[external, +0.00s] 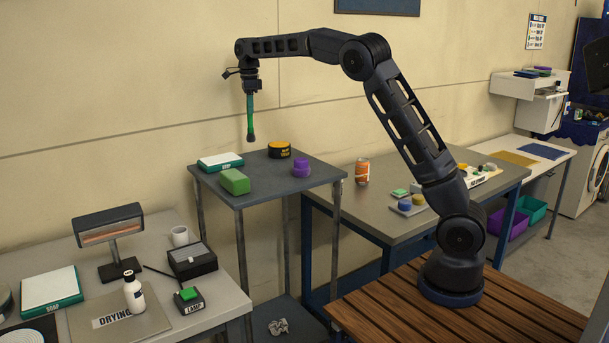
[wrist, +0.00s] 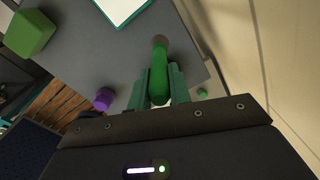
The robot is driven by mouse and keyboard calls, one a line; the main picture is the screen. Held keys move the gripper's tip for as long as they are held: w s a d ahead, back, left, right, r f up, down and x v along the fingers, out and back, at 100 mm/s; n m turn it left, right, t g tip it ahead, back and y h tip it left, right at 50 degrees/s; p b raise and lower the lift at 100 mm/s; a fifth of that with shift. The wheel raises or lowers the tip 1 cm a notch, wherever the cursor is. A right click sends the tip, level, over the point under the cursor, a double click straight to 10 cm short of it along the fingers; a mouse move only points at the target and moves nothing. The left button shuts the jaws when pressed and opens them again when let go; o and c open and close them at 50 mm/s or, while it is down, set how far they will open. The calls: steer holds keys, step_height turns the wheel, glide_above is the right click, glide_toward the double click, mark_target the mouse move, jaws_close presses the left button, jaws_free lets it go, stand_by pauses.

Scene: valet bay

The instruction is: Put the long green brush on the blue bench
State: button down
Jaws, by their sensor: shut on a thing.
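My gripper (external: 250,92) is shut on the long green brush (external: 250,118), which hangs upright with its dark end down. It holds the brush above the dark grey side table. In the wrist view the brush (wrist: 159,78) sits between the two green fingers of my gripper (wrist: 160,92), its grey-brown end pointing away. The blue bench (external: 362,207), with a grey top and blue frame, stands to the right of the side table. My gripper is apart from the bench, to its left and higher.
The side table (external: 268,185) holds a green block (external: 235,181), a purple object (external: 301,167), a yellow-and-black tin (external: 279,150) and a white-and-green soap tray (external: 220,161). On the bench are an orange can (external: 362,171) and a small tray (external: 407,207). Its front left top is bare.

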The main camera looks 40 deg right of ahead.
steer(key=s+d+m, duration=0.3)
steer(key=d+m, duration=0.3)
steer(key=d, duration=3)
steer(key=s+d+m, duration=0.2)
steer(key=s+d, duration=0.4)
steer(key=d, duration=0.3)
steer(key=s+d+r+m, duration=0.1)
steer(key=s+d+m, duration=0.1)
steer(key=s+d, duration=0.55)
steer(key=s+d+m, duration=0.2)
steer(key=s+d, duration=0.2)
steer(key=d, duration=0.7)
step_height(320, 180, down, 27)
steer(key=shift+f, duration=0.1)
steer(key=c, duration=1.6)
jaws_free()
steer(key=shift+c, duration=0.2)
steer(key=o, duration=0.3)
